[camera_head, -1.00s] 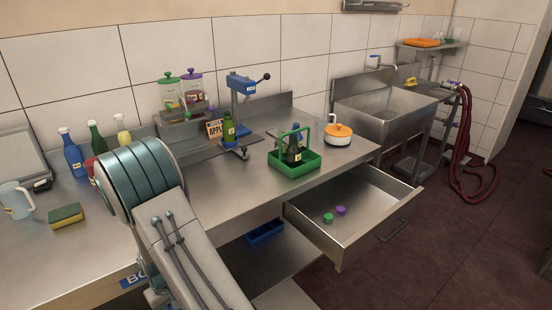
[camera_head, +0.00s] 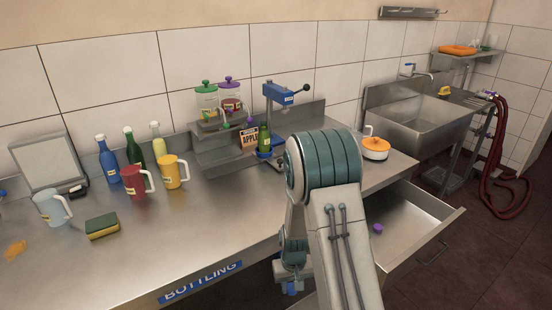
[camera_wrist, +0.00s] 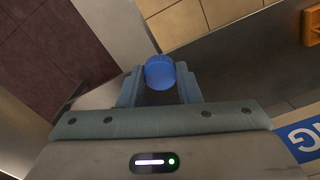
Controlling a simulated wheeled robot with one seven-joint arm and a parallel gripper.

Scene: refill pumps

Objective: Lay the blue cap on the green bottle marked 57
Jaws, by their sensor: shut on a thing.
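My gripper (camera_wrist: 160,88) is shut on the blue cap (camera_wrist: 160,71), which sits between the fingertips in the wrist view. In the head view my gripper (camera_head: 292,278) hangs low in front of the bench edge, with the blue cap (camera_head: 291,289) at its tip. A dark green bottle (camera_head: 132,148) with a pale top stands at the back left between a blue and a yellow bottle. I cannot read a 57 on either.
Red (camera_head: 137,183) and yellow (camera_head: 173,171) jugs and a sponge (camera_head: 102,226) stand on the left bench. The open drawer (camera_head: 405,230) holds a purple cap (camera_head: 377,228). The orange-lidded pot (camera_head: 374,149) is at right. The front middle of the bench is clear.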

